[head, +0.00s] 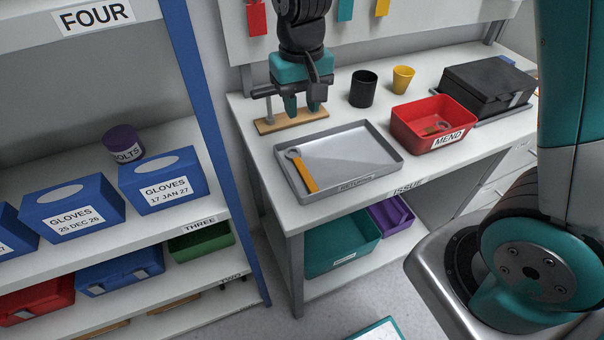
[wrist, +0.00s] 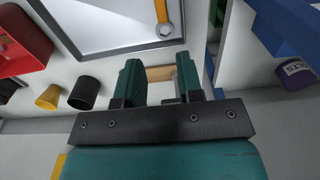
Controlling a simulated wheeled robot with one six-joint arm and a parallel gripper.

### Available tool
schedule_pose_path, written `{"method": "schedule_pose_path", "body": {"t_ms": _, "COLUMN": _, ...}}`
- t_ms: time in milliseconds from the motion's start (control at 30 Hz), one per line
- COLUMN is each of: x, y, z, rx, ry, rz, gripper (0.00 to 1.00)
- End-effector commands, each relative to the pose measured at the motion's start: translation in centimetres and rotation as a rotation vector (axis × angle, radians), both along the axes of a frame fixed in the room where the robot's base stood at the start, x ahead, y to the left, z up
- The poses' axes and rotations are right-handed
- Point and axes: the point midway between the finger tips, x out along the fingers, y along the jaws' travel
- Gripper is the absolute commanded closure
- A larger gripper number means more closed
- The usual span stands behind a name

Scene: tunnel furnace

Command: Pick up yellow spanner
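The yellow spanner (head: 304,173) lies in the left part of a shallow grey tray (head: 350,190) on the workbench. Its grey ring end points to the back and its yellow handle to the front. In the wrist view the spanner (wrist: 163,20) shows at the top edge, partly cut off, inside the tray. My gripper (head: 302,108) is behind the tray, above a wooden board, apart from the spanner. In the wrist view my gripper (wrist: 160,75) has its two teal fingers spread with a gap and nothing held between them.
A red box marked MEND (head: 432,124) stands right of the tray with small items inside. A black cup (head: 363,89), a yellow cup (head: 403,79) and a black case (head: 487,86) stand behind. The wooden board (head: 272,126) lies behind the tray. A blue shelf post (head: 215,140) rises left.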

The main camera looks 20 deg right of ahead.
Motion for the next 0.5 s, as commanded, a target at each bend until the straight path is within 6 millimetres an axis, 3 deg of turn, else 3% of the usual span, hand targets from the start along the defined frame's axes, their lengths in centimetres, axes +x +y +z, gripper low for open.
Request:
{"method": "schedule_pose_path", "body": {"t_ms": 300, "x": -0.2, "y": 0.1, "z": -7.1, "rx": -0.001, "ry": 0.007, "rz": 0.005, "gripper": 0.66}}
{"method": "schedule_pose_path", "body": {"t_ms": 500, "x": -0.2, "y": 0.2, "z": -10.1, "rx": 0.001, "ry": 0.003, "rz": 0.006, "gripper": 0.66}}
